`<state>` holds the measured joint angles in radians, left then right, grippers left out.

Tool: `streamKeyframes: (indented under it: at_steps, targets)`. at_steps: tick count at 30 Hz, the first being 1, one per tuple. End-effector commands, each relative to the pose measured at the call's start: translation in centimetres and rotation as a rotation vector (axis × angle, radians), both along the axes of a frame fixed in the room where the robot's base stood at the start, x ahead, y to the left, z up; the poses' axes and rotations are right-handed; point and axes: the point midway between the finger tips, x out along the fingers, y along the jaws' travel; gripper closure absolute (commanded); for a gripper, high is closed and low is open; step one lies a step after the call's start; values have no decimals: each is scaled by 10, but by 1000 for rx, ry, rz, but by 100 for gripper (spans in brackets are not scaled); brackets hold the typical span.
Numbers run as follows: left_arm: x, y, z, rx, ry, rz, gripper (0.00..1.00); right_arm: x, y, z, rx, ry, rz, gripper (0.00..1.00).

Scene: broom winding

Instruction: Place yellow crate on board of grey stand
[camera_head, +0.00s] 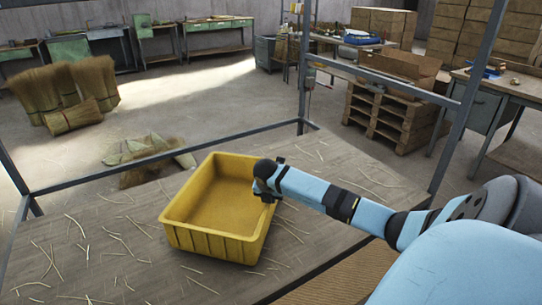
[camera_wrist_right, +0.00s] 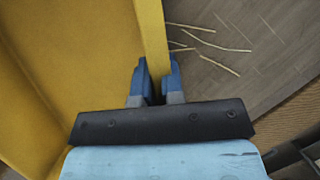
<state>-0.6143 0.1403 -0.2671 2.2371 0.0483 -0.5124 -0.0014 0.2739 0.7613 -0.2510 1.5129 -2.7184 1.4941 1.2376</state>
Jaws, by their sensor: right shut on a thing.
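The yellow crate (camera_head: 212,240) is empty and upright, resting on or just over the grey-brown board (camera_head: 110,240) of the metal-framed stand; I cannot tell whether its base touches. My right gripper (camera_head: 268,190) is at the crate's right wall. In the right wrist view, the blue fingers of my right gripper (camera_wrist_right: 156,78) are shut on that wall of the yellow crate (camera_wrist_right: 152,30), one finger on each side. The crate's interior lies to the left of the fingers there. My left gripper is not in view.
Straw pieces lie scattered over the board. Metal posts and rails (camera_head: 240,138) frame the stand. Broom bundles (camera_head: 70,95) stand on the floor at the far left. A pallet with boxes (camera_head: 395,105) and workbenches are behind. The board left of the crate is free apart from straw.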

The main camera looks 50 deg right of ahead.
Motion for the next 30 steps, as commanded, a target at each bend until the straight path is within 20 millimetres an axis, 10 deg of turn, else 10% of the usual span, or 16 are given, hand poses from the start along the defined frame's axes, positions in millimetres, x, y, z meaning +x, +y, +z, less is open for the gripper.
streamKeyframes:
  at_steps: [9,13,23,30]
  targets:
    - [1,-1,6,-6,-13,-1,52,1,-1,-10,-2,-6,0,100]
    - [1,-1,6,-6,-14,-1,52,0,0,-13,-1,0,0,66]
    - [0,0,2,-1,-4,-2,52,-1,1,-7,-2,-1,1,66]
    - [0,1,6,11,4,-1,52,-7,14,32,-4,-3,3,66]
